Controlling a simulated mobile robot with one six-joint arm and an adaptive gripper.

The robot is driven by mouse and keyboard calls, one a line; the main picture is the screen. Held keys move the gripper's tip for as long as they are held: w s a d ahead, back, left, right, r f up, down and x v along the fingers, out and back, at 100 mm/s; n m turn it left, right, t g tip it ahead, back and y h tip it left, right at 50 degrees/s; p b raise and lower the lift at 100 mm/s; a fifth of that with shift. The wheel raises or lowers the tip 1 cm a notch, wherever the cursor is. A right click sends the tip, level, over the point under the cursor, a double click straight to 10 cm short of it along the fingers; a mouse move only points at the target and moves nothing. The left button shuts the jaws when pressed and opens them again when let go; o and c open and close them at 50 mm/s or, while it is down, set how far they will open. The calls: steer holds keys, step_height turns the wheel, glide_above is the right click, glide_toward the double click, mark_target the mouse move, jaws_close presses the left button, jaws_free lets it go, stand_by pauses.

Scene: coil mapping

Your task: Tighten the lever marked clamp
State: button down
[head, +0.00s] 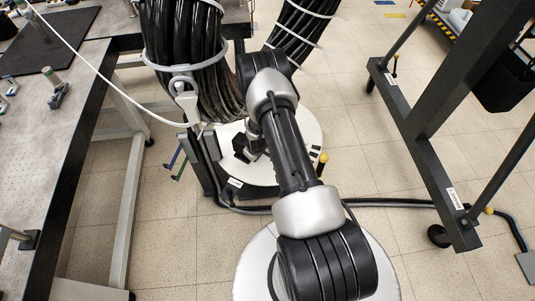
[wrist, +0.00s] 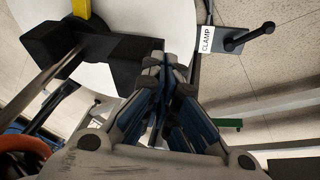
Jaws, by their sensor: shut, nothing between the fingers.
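In the wrist view, a black lever (wrist: 250,36) with a round knob sits on a dark plate, beside a white label (wrist: 207,39) reading CLAMP. My gripper (wrist: 167,66) is shut and empty. Its fingertips are left of and below the label in the picture, apart from the lever, over the edge of a white round plate. In the head view my gripper (head: 243,150) is small and dark above the white round plate (head: 290,171), partly blocked by my arm. I cannot make out the clamp lever clearly there.
A black block (wrist: 82,49) with a bar is near the fingers. A thick black cable bundle (head: 185,40) hangs behind. A workbench (head: 60,125) is left, a dark frame (head: 430,165) right.

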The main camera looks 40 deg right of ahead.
steer(key=s+d+r+n+y, duration=0.1)
steer(key=s+d+r+n, duration=0.1)
steer(key=s+r+n, duration=0.4)
steer(key=shift+s+r+n+b, duration=0.4)
steer(key=shift+r+n, duration=0.3)
steer(key=shift+n, duration=0.4)
steer(key=shift+w, duration=0.15)
steer(key=a+r+m+h, duration=0.1)
steer(key=a+r+m, duration=0.1)
steer(key=r, duration=1.2)
steer(key=a+r+m+h, duration=0.1)
steer(key=a+r+m, duration=0.2)
steer(key=r, duration=1.1)
steer(key=s+a+r+m, duration=0.3)
steer(key=s+a+r, duration=0.5)
steer(key=r, duration=0.4)
steer(key=s+a+r+m+y, duration=0.2)
steer(key=s+a, duration=0.6)
steer(key=s, duration=0.4)
steer(key=shift+s+a+r+t, duration=0.3)
steer(key=shift+a+r, duration=0.1)
steer(key=shift+r, duration=0.45)
